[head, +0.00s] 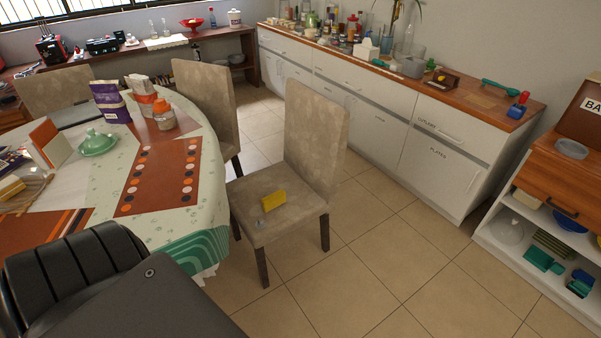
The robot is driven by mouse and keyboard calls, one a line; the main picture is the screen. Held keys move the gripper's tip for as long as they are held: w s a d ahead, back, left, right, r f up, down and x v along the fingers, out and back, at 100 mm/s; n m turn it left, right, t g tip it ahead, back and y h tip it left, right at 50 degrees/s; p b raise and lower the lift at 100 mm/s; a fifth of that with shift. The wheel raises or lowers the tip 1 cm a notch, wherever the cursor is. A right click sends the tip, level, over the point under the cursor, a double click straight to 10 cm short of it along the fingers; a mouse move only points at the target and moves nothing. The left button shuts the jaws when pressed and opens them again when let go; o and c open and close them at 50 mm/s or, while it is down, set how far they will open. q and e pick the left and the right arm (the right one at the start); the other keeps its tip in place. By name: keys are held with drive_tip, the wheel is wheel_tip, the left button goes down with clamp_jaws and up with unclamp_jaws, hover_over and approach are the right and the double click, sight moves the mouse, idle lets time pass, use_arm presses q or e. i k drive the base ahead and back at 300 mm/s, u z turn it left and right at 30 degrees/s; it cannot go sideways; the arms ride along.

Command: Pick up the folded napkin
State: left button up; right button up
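I cannot make out with certainty which thing is the folded napkin. A small yellow block-like thing (275,201) lies on the seat of the beige chair (255,188) in the middle of the head view; its material is too small to tell. A tiny bluish thing (260,224) lies near the seat's front edge. A yellowish-tan thing (11,190) lies at the left edge of the table. Neither of my grippers shows in the head view. A large dark ribbed and flat shape, perhaps part of me, fills the lower left.
The table (185,240) at left bears a green lidded dish (97,143), a purple bag (110,101) and an orange-lidded jar (164,114). More chairs stand around it. A cluttered long counter (460,94) runs along the back right. The tiled floor (380,270) right of the chair is clear.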

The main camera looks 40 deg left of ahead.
sight(276, 199)
drive_tip(key=i, duration=1.05)
drive_tip(key=u, duration=1.8)
